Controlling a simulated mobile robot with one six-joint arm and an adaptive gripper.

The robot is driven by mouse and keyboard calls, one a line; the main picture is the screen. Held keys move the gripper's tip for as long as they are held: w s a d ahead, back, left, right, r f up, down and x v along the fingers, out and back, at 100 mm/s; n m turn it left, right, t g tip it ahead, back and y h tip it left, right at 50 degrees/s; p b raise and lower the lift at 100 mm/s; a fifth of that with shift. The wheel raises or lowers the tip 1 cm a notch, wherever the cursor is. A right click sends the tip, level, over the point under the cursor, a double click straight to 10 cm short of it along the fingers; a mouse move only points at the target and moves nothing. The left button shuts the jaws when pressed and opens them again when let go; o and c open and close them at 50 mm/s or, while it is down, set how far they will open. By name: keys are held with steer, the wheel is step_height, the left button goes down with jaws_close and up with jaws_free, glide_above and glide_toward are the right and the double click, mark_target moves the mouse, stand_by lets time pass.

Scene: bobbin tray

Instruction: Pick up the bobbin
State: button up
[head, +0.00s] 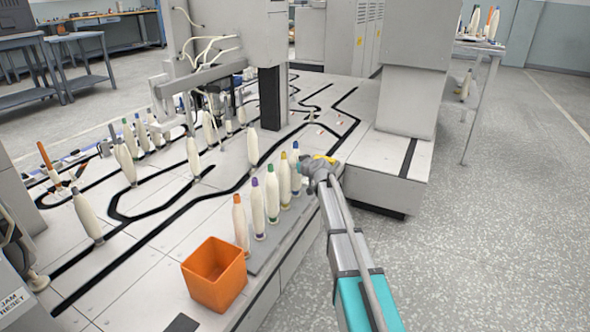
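Several cream bobbins with coloured tips stand upright in a row along the near edge of the machine deck. The nearest is an orange-tipped bobbin (240,223), then a purple-tipped bobbin (257,210). My gripper is just right of that far bobbin. Its fingers are small and partly hidden here, so I cannot tell whether they are open or touching anything. A yellow patch shows beside it.
An orange open bin (214,274) stands at the near end of the row. Other bobbins (88,215) stand on the pale deck (150,240) among black track lines. A white machine column (412,70) rises behind my gripper. Open speckled floor (510,230) lies to the right.

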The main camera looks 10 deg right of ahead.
mark_target(296, 142)
steer(key=c, duration=1.2)
steer(key=shift+r, duration=0.1)
step_height(296, 142, up, 10)
steer(key=p, duration=1)
stand_by(0.4)
